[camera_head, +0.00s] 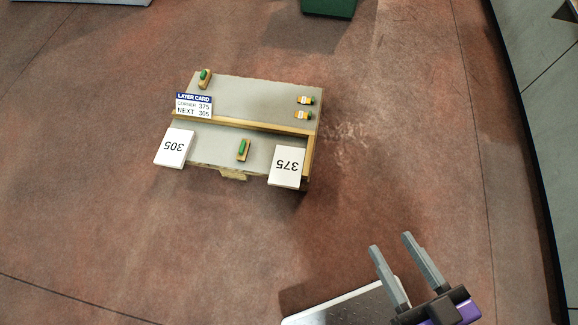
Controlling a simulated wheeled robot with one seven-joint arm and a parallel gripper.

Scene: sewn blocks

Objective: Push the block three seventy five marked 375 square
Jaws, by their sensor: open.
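The block marked 375 (287,166) is a white square piece at the near right corner of a small low table (248,94). Its number reads upside down from here. Another white block marked 305 (174,148) sits at the near left corner, turned at an angle. My gripper (391,255) is open and empty at the lower right, apart from the table and nearer to me than the 375 block.
A wooden strip (262,127) crosses the tabletop behind the 375 block. Small green-topped pieces (243,149) and two orange bottles (304,115) lie on the table. A pale flat panel (345,306) shows below my gripper.

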